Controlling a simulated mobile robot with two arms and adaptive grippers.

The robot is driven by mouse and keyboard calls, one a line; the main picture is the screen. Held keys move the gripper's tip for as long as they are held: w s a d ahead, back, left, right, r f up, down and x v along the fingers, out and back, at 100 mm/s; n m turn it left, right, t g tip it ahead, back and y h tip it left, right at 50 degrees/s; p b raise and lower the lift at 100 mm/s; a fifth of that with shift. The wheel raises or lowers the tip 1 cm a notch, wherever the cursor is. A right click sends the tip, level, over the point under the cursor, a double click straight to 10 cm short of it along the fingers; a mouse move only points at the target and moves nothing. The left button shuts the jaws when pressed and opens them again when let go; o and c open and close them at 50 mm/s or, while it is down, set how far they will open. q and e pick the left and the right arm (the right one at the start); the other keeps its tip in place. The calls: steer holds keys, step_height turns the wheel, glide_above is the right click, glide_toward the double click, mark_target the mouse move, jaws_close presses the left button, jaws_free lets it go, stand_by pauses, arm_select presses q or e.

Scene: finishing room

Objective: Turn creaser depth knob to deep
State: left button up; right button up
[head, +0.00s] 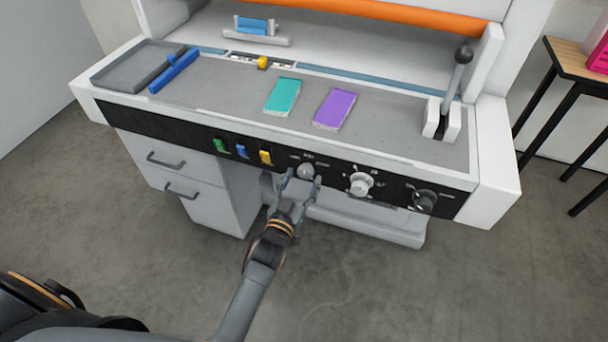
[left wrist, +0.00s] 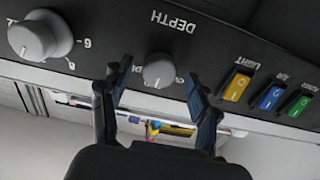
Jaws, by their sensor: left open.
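The depth knob (head: 306,171) is a small grey round knob on the black front panel, left of a larger pale knob. In the left wrist view, which shows the panel upside down, the knob (left wrist: 158,70) has DEPTH printed by it. Part of another label beside it is hidden by a finger. My left gripper (head: 303,177) is open at the panel, with one finger on each side of the knob. In the left wrist view, gaps show between the knob and both fingers. I cannot tell the knob's setting. My right gripper is not in view.
A larger pale knob (head: 360,184) and a dark knob (head: 425,201) sit to the right. Green, blue and yellow switches (head: 266,157) sit to the left. A teal stack (head: 283,97) and a purple stack (head: 334,109) lie on the bench. A lever (head: 457,78) stands at its right.

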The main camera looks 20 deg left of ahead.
arm_select(q)
steer(key=shift+w, duration=0.95)
steer(key=shift+c, duration=0.2)
steer(key=c, duration=1.1)
steer(key=shift+m, duration=0.4)
steer(key=m, duration=0.5)
steer(key=shift+m, duration=0.3)
steer(key=m+b, duration=0.1)
steer(key=m, duration=0.4)
steer(key=shift+a, duration=0.1)
steer(key=shift+m, duration=0.3)
